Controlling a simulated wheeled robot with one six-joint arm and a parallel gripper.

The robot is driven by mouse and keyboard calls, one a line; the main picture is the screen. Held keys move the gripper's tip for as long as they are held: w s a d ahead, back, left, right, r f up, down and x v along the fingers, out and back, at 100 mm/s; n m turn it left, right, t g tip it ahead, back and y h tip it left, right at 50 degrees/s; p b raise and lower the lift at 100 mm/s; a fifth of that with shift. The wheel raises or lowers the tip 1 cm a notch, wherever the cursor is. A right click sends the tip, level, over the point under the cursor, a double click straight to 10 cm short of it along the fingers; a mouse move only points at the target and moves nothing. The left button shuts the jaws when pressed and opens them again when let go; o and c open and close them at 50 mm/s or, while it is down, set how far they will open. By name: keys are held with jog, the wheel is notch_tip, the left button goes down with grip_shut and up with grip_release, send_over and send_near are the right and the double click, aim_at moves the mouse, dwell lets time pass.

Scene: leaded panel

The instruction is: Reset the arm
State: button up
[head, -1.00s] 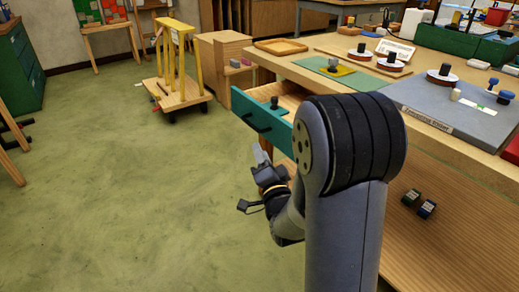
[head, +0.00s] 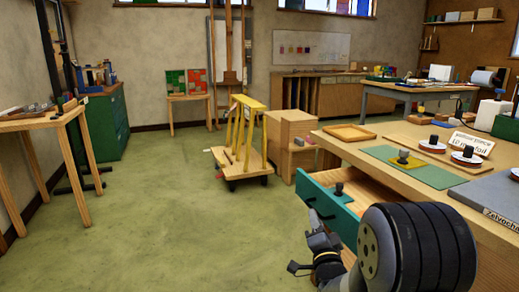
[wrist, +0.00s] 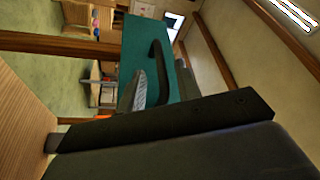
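My arm rises at the lower right of the head view, with my gripper (head: 316,226) low in front of the teal drawer front (head: 336,212). The drawer is pulled out of the wooden bench, and a dark knob-like piece (head: 339,190) shows at its top. The drawer's dark handle (head: 320,210) is just above my gripper in the picture; I cannot tell if they touch. In the wrist view a teal panel (wrist: 135,45) with a dark curved handle (wrist: 160,65) shows beyond dark gripper parts. The finger gap is not clear.
The bench (head: 395,172) at right carries a green mat (head: 425,170), a wooden tray (head: 349,132) and reels. A yellow-railed wooden cart (head: 240,150) stands ahead, beside wooden boxes (head: 290,130). A work table (head: 35,122) is at left. The green floor (head: 170,230) between is clear.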

jog(key=x, duration=0.3)
jog(key=shift+w, duration=0.15)
jog(key=shift+w+d+r, duration=0.1)
jog(key=shift+w+d, duration=0.1)
jog(key=shift+d, duration=0.15)
